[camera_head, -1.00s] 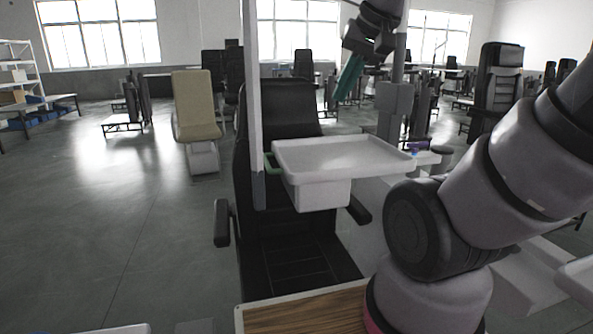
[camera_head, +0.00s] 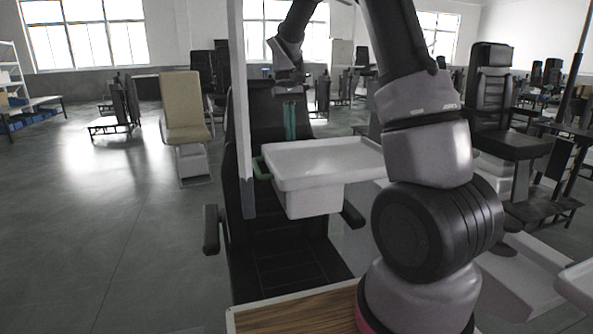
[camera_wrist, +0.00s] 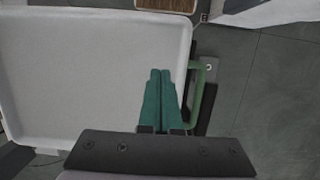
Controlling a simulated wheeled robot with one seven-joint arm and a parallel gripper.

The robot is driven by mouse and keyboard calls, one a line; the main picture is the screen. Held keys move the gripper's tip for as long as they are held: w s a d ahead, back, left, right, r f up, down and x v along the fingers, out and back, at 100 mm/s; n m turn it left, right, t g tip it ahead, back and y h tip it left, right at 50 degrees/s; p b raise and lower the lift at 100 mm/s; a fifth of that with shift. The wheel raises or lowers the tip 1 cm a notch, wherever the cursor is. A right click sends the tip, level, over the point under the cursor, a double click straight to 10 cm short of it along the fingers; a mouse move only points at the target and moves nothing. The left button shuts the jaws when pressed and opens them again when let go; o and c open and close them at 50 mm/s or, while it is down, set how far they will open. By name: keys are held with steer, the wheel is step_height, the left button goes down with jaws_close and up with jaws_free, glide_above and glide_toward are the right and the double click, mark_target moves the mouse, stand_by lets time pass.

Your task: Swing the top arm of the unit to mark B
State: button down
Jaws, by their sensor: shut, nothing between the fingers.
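A white tray (camera_head: 325,160) with a box-shaped underside hangs in front of a black chair. It appears to be part of the unit's top arm. A green handle (camera_head: 262,168) sticks out from its left side. In the wrist view the tray (camera_wrist: 75,75) fills the left, and the green handle (camera_wrist: 197,95) sits on its right edge. My gripper (camera_head: 290,120) has teal fingers and points down behind the tray. In the wrist view its fingertips (camera_wrist: 160,75) are together, empty, over the tray's edge and left of the handle. I cannot tell their height above it. I see no mark B.
A pale vertical post (camera_head: 240,100) stands left of the tray. The black chair (camera_head: 270,245) with armrests is below and behind it. A wooden top (camera_head: 295,313) is at the front. A beige chair (camera_head: 184,110) stands farther back. Open floor lies at the left.

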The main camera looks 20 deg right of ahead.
steer(key=x, duration=1)
steer(key=shift+s+f, duration=0.1)
steer(key=shift+s, duration=0.05)
steer(key=s, duration=0.3)
steer(key=shift+s, duration=0.35)
